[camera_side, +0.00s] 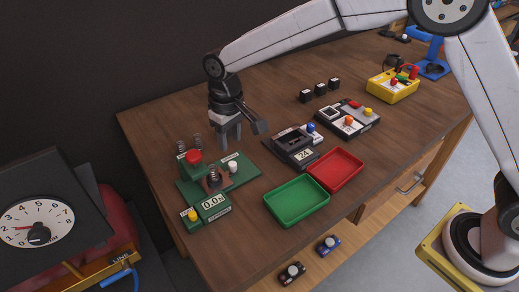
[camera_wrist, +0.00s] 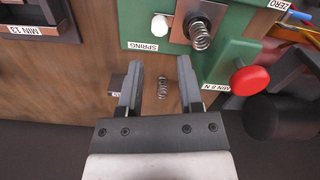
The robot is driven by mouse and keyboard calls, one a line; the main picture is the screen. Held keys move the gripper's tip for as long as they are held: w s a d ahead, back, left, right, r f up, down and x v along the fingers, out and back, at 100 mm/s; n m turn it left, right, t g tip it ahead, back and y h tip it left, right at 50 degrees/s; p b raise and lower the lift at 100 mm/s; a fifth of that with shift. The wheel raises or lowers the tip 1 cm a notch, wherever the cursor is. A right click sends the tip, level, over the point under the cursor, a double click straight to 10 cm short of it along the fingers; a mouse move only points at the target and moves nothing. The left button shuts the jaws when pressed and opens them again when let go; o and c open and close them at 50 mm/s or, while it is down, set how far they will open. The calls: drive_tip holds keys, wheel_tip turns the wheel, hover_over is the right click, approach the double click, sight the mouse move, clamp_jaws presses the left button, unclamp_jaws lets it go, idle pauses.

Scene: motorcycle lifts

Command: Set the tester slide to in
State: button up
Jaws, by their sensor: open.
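The green tester (camera_side: 243,163) stands at the table's left front; its panel also shows in the wrist view (camera_wrist: 130,20). It carries a white round knob (camera_side: 233,167), seen in the wrist view (camera_wrist: 160,25) beside a SPRING label. A coil spring (camera_wrist: 200,36) stands on a metal plate next to the knob. A red button (camera_side: 193,157) is on the tester's raised block, also in the wrist view (camera_wrist: 249,79). I cannot tell which part is the slide. My gripper (camera_side: 230,143) is open and empty above the tester's back edge; its fingers (camera_wrist: 160,68) point toward the knob, apart from it.
A loose-looking spring (camera_wrist: 162,87) shows between my fingers. The tester's front has a display (camera_side: 214,204) and yellow button (camera_side: 192,214). Green (camera_side: 297,222) and red trays (camera_side: 358,178) lie to the right, with a grey device (camera_side: 303,157) behind. A dial box (camera_side: 40,228) stands at left.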

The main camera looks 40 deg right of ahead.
drive_tip(key=shift+d, duration=0.15)
clamp_jaws()
drive_tip(key=w+d+m+g+y, duration=0.2)
drive_tip(key=w+d+m+y, duration=0.2)
drive_tip(key=d+m+y, duration=0.4)
drive_tip(key=d+m, duration=0.6)
drive_tip(key=m, duration=0.4)
drive_tip(key=shift+f+y, duration=0.3)
